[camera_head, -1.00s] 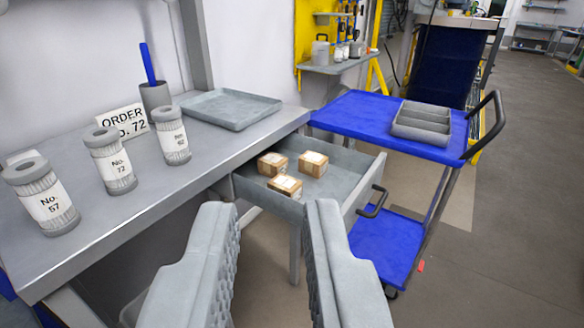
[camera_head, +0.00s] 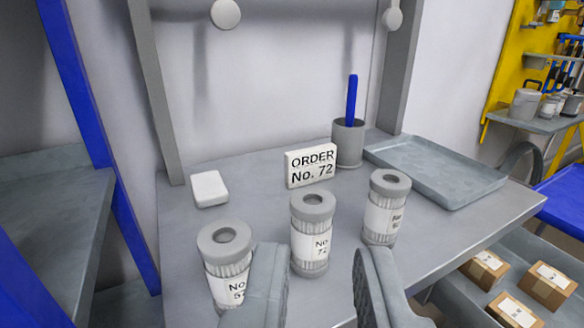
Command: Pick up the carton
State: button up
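Three small brown cartons with white labels sit in the open drawer at the lower right: one at the back left (camera_head: 484,267), one at the back right (camera_head: 547,285) and one in front (camera_head: 512,312), cut by the lower picture edge. The grey drawer (camera_head: 520,246) is only partly in view. My gripper (camera_head: 318,255) is open and empty at the bottom middle, left of the cartons. Its fingers stand in front of the bench, one on each side of the canister labelled No. 72 (camera_head: 312,233) in the picture. They do not hold it.
Canisters stand left (camera_head: 224,260) and right (camera_head: 385,207) of the middle one. Behind them are an ORDER No. 72 sign (camera_head: 311,166), a cup with a blue rod (camera_head: 348,143), a white block (camera_head: 209,188) and a grey tray (camera_head: 440,170). A blue post (camera_head: 105,150) rises at left.

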aim_at(487, 269)
jog(key=k+l, duration=0.45)
jog(key=l, duration=0.15)
jog(key=k+l, duration=0.45)
jog(key=l, duration=0.15)
jog(key=k+l, duration=0.45)
jog(key=l, duration=0.15)
